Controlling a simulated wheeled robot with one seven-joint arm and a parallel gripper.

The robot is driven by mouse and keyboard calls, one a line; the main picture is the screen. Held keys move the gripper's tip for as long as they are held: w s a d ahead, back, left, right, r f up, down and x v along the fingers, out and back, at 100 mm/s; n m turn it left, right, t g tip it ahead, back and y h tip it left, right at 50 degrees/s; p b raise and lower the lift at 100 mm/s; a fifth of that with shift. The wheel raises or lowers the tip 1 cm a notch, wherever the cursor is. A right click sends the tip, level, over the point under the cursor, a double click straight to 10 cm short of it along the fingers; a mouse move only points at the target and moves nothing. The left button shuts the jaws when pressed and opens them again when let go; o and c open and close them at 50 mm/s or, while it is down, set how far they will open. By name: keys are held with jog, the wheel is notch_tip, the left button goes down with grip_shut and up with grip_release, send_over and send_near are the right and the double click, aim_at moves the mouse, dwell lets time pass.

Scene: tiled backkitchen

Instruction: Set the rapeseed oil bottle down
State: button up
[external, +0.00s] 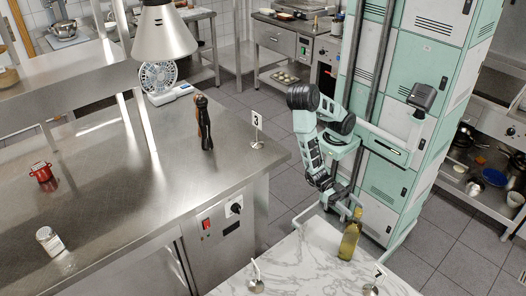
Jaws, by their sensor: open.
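The rapeseed oil bottle (349,241), yellow-green with a narrow neck, stands upright on the white marble worktop (300,264) near its far edge. My gripper (347,212) is open and close to the bottle's neck, on its far left side. At this size I cannot tell whether the fingers are around the neck or just behind it, or whether they touch it.
Number stands are on the marble at front left (256,284) and right (373,288). A steel counter (120,200) to the left holds a dark pepper mill (204,124), a number 3 stand (257,130), a red pot (41,172) and a shaker (49,240). Marble left of the bottle is clear.

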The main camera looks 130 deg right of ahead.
jog(key=s+d, duration=0.1)
jog(key=d, duration=0.7)
jog(key=shift+d, duration=0.2)
jog(key=w+d+f+m+t+h, duration=0.1)
jog(key=w+f+m+t+h, duration=0.2)
jog(key=h, duration=0.8)
jog(key=s+d+r+m+g+h, duration=0.2)
jog(key=s+m+h, duration=0.1)
jog(key=s, duration=0.5)
jog(key=s+d+r+m+g+h, duration=0.3)
jog(key=s, duration=0.5)
jog(key=shift+s+r, duration=0.35)
notch_tip(320, 180, up, 13)
jog(key=p, duration=1.2)
jog(key=shift+f, duration=0.15)
